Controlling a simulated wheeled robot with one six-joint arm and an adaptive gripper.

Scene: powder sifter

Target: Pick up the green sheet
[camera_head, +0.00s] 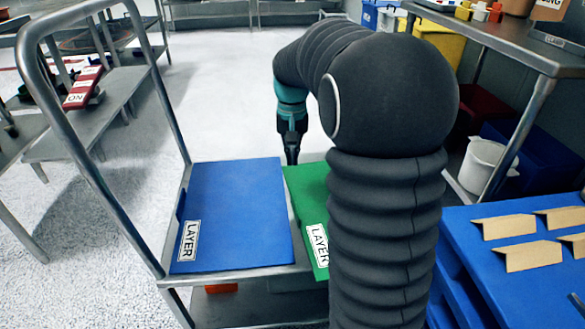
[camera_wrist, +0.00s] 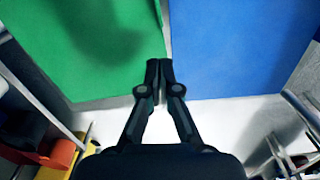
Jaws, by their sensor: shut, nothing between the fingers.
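The green sheet (camera_head: 308,205) lies on a metal cart, to the right of a blue sheet (camera_head: 232,215). Both carry a white label reading LAYER. My dark arm hides the right part of the green sheet in the head view. My gripper (camera_head: 292,160) is at the far edge of the sheets, close to the green sheet's far left corner. In the wrist view the green sheet (camera_wrist: 85,45) is at left and the blue sheet (camera_wrist: 240,45) at right. My gripper (camera_wrist: 154,64) is shut and empty, its tips near the gap between them. I cannot tell whether they touch.
The metal cart's handle (camera_head: 95,150) rises at the left. A blue pallet (camera_head: 490,225) with several tan brackets stands at the right. A metal table (camera_head: 490,35) with a white bucket (camera_head: 487,165) beneath is at the back right. The floor beyond the cart is clear.

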